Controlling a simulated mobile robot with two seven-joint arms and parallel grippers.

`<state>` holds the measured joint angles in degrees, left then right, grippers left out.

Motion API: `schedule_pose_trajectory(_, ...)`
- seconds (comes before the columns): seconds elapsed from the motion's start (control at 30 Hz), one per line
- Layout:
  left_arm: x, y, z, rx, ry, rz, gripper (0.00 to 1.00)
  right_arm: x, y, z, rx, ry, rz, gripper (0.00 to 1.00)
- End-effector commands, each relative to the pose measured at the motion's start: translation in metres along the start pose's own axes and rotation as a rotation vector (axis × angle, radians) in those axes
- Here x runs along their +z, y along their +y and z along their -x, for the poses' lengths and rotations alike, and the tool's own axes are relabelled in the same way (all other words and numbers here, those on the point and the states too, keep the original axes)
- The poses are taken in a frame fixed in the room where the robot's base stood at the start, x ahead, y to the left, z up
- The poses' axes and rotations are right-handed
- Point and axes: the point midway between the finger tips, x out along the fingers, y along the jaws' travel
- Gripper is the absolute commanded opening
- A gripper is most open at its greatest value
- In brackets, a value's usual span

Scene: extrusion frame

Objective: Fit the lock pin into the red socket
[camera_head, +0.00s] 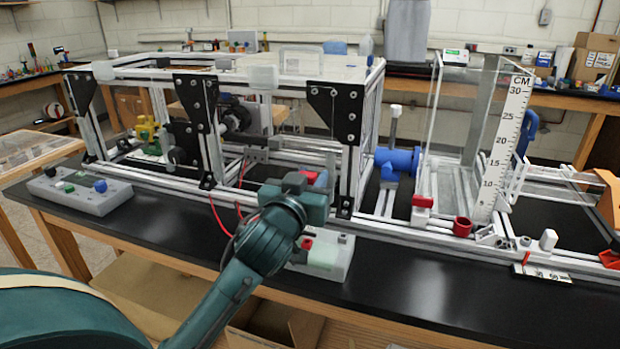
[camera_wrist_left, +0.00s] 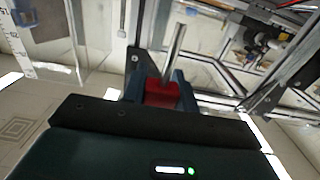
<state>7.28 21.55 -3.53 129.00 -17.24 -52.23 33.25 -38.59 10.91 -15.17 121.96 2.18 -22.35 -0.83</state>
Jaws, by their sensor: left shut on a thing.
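My left gripper (camera_head: 318,181) is in front of the extrusion frame, near its middle upright. It is shut on the lock pin, whose red body (camera_head: 322,179) shows between the fingers. In the left wrist view the red body of the lock pin (camera_wrist_left: 161,94) sits between the blue-grey fingertips, and its bare metal shaft (camera_wrist_left: 174,48) points away from the gripper. A red, round, open-topped piece that looks like the red socket (camera_head: 462,226) stands on the front rail, well to the right of the gripper and apart from it. My right gripper is out of view.
A black plate and upright (camera_head: 335,113) stand close behind the gripper. A red and white block (camera_head: 421,212) and a blue fitting (camera_head: 398,160) lie between gripper and socket. A tall ruler (camera_head: 504,140) rises right of the socket.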

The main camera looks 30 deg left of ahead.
Motion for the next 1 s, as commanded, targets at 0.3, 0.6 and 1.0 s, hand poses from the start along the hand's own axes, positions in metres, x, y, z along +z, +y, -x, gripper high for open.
schedule_pose_trajectory(0.3,0.018,0.000,0.000,-0.001,-0.002,0.000,0.06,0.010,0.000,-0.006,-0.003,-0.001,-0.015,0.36)
schedule_pose_trajectory(0.6,0.047,0.000,0.000,-0.001,-0.001,0.001,0.06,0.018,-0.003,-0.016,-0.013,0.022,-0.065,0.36)
schedule_pose_trajectory(1.0,0.058,0.000,0.000,0.000,0.001,0.000,0.06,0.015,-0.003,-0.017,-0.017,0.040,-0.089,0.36)
